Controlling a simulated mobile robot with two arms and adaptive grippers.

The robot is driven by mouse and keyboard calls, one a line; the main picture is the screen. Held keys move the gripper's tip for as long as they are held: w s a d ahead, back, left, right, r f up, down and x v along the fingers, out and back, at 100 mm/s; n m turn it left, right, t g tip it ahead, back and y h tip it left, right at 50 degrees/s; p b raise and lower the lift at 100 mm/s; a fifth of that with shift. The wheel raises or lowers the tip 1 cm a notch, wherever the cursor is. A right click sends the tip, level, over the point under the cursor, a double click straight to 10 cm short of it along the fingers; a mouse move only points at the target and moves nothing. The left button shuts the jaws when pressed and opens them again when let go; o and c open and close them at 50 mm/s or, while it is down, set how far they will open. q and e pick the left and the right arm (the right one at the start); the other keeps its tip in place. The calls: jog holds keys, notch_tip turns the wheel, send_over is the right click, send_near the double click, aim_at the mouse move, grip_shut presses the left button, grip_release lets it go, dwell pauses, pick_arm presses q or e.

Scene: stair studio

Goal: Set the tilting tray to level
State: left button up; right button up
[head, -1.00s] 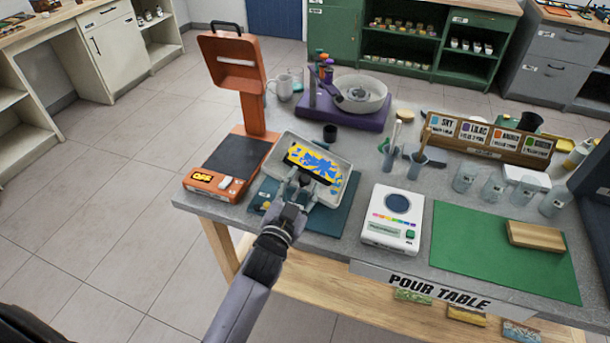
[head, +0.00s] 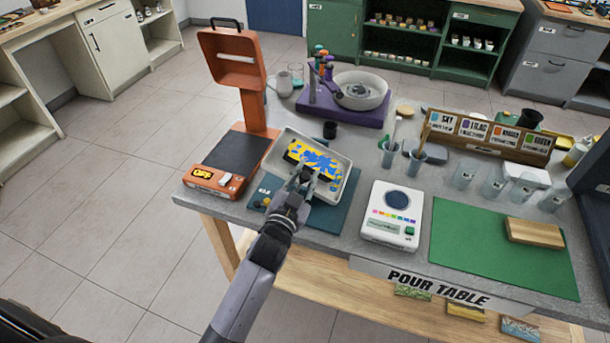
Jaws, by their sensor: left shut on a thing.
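The tilting tray (head: 341,162) is a pale, shallow, rimmed tray above a teal base (head: 328,219) on the pour table. It looks slanted, but its exact angle is hard to read. Inside lies a dark panel with a yellow and blue paint patch (head: 316,157), which covers its far part and middle; black shows at its near ends. My left gripper (head: 303,178) is shut at the tray's near side, on what looks like the tray's edge or handle. The fingers hide the contact and part of the panel. My right gripper is not in view.
An orange stand (head: 239,120) is close on the left. A white device (head: 393,216) and a green mat (head: 495,250) lie right. Behind are a black cup (head: 330,130) and a purple-based bowl unit (head: 358,95).

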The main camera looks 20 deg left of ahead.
pick_arm(q)
grip_shut()
